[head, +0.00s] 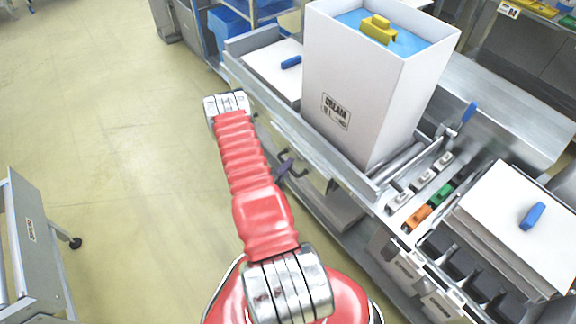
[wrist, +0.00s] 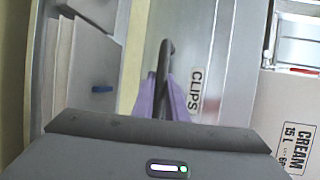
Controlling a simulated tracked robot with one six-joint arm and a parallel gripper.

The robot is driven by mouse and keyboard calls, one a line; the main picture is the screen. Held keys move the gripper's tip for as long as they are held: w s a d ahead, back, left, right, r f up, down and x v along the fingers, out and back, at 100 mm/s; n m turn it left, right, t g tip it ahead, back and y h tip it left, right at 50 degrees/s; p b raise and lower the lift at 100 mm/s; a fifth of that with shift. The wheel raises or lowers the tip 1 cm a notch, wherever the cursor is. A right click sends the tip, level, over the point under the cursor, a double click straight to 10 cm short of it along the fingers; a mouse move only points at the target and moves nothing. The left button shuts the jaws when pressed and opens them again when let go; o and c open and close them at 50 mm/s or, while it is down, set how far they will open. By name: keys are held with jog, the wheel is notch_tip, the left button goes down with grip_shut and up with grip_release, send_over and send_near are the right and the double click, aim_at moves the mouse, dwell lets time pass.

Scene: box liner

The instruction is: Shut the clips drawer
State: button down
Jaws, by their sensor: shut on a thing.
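The clips drawer shows in the wrist view as a pale grey front (wrist: 205,60) with a black-lettered CLIPS label (wrist: 195,90). A dark bar handle (wrist: 163,65) stands beside the label. The purple fingertips of my gripper (wrist: 165,100) are shut around this handle. In the head view my gripper (head: 284,172) is small and partly hidden by my red arm, at the dark handle (head: 295,158) below the bench edge. I cannot tell how far the drawer stands out.
A tall white CREAM carton (head: 350,95) with a blue liner stands on the bench above. A white board (head: 268,72) lies left of it. Coloured clips (head: 418,216) and bins lie right. A grey cart (head: 32,235) stands left; the floor (head: 120,130) between is clear.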

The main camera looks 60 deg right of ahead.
jog(key=shift+f, duration=0.15)
jog(key=shift+s+d, duration=0.25)
jog(key=shift+d, duration=0.25)
jog(key=shift+s+d, duration=0.25)
jog(key=shift+d, duration=0.25)
jog(key=c, duration=1.8)
grip_release()
jog(key=shift+d, duration=0.1)
jog(key=shift+o, duration=0.2)
jog(key=a+r, duration=0.2)
jog(key=a, duration=1.1)
jog(key=shift+w+a+r, duration=0.2)
jog(key=shift+w+a, duration=0.2)
jog(key=shift+w, duration=0.05)
